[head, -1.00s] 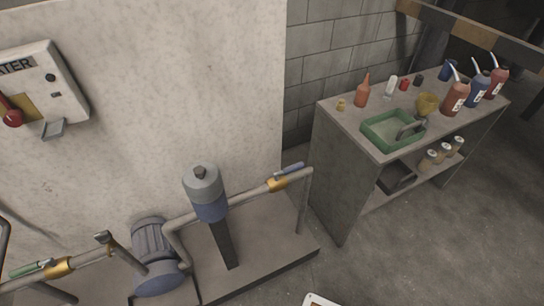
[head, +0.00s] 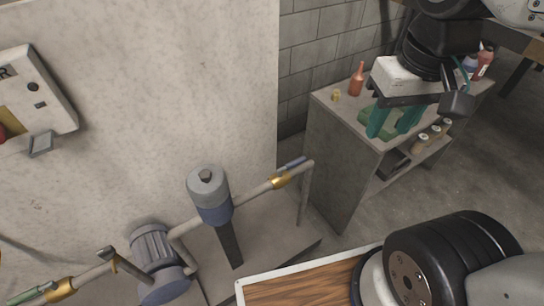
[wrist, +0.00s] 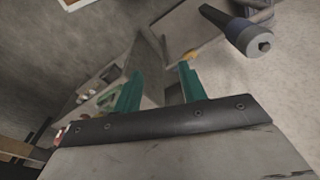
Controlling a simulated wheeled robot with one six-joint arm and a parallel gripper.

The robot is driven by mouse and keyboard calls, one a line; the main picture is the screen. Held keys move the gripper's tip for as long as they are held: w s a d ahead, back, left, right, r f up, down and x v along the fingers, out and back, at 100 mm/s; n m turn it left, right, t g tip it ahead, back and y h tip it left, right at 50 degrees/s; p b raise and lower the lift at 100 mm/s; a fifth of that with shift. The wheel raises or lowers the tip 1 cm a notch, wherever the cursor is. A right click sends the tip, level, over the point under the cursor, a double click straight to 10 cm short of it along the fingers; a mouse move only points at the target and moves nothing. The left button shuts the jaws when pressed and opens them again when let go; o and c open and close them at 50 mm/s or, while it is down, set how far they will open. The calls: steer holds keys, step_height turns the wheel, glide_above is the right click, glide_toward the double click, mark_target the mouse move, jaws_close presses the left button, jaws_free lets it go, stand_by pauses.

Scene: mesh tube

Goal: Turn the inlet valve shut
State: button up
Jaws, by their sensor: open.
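Two lever valves sit on the pipework in the head view, and I cannot tell from labels which is the inlet. One has a brass body (head: 281,181) and a blue lever (head: 292,163), right of the grey-blue canister (head: 209,195). The other has a brass body (head: 60,289) and a green lever (head: 34,294), at the lower left, partly cut off. My gripper (head: 392,130) is open and empty, with teal fingers; in the picture it overlaps the shelf, apart from both valves. In the wrist view its fingers (wrist: 160,72) point toward a small yellow part, perhaps a valve.
A blue-grey pump motor (head: 157,262) stands between the pipes. A wall control box (head: 35,95) is at the left. A shelf unit (head: 335,165) holds an orange bottle (head: 356,80) and several containers. In the wrist view the canister (wrist: 245,38) is at the upper right.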

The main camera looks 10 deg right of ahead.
steer(key=w+a+f+m+g, duration=0.1)
steer(key=w+f+m, duration=0.3)
steer(key=w, duration=0.8)
steer(key=m+g, duration=0.2)
steer(key=m, duration=0.8)
glide_above(295, 161)
steer(key=w, duration=0.2)
step_height(295, 161, down, 28)
steer(key=shift+h, duration=0.3)
steer(key=f, duration=0.2)
steer(key=s+f, duration=0.1)
steer(key=f, duration=0.5)
steer(key=shift+s+f, duration=0.1)
steer(key=shift+s, duration=0.15)
jaws_close()
